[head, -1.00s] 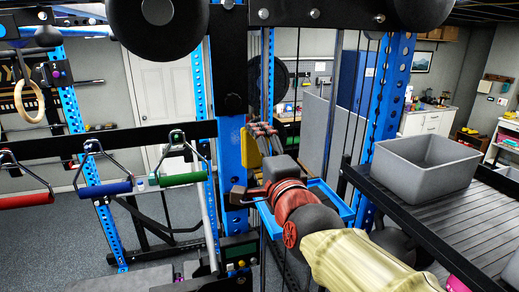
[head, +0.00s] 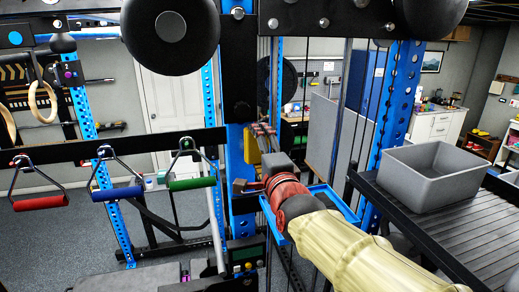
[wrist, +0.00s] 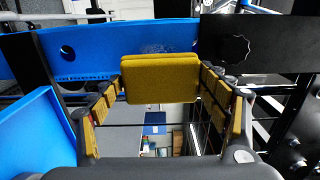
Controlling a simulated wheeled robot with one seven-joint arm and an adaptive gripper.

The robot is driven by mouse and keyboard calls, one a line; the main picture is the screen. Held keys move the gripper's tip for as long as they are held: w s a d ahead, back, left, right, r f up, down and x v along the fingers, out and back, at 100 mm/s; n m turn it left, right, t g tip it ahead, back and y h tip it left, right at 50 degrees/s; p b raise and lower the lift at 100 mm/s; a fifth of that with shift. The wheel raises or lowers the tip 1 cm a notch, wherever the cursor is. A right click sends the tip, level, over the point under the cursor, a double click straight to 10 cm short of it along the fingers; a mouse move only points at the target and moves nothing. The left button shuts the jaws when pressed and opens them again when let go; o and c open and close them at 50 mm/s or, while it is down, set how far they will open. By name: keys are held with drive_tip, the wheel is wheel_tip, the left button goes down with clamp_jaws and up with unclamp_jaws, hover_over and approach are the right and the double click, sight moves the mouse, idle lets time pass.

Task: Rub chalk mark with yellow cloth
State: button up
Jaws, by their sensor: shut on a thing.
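The yellow cloth (wrist: 160,80) is a flat, thick pad in the wrist view. It is gripped between the fingers of my gripper (wrist: 160,92), which have orange-yellow pads. The blue beam (wrist: 105,52) of the rack runs behind and above it. A faint pale, speckled smear, seemingly the chalk mark (wrist: 167,46), shows on the beam just above the cloth's top edge. I cannot tell whether the cloth touches the beam. In the head view the yellow cloth (head: 252,145) shows beside the blue upright; the mark cannot be made out there.
A blue tray (head: 345,207) lies close around my wrist, and its side (wrist: 40,125) fills the lower left of the wrist view. A grey bin (head: 430,172) stands on a slatted black shelf (head: 400,215) at right. Cable handles (head: 192,182) hang at left. Black posts flank the beam.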

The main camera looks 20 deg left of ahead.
sight(239, 142)
drive_tip(key=shift+b+x, duration=0.5)
drive_tip(key=shift+x, duration=0.5)
idle(0.6)
drive_tip(key=shift+s+a+r+p, duration=0.1)
drive_tip(key=shift+s+a+p, duration=0.45)
drive_tip(key=shift+a, duration=0.2)
drive_tip(key=shift+s+a+p, duration=0.5)
drive_tip(key=shift+a+p, duration=0.05)
drive_tip(key=shift+a, duration=0.2)
drive_tip(key=shift+s+a, duration=0.1)
drive_tip(key=shift+a, duration=0.05)
drive_tip(key=shift+b, duration=0.45)
drive_tip(key=shift+b, duration=0.35)
drive_tip(key=w+d+b, duration=0.1)
drive_tip(key=b, duration=0.2)
drive_tip(key=w+d+b, duration=0.1)
drive_tip(key=d+b, duration=0.1)
drive_tip(key=b, duration=0.1)
drive_tip(key=shift+w+b, duration=0.1)
drive_tip(key=shift+b, duration=0.3)
drive_tip(key=shift+d, duration=0.15)
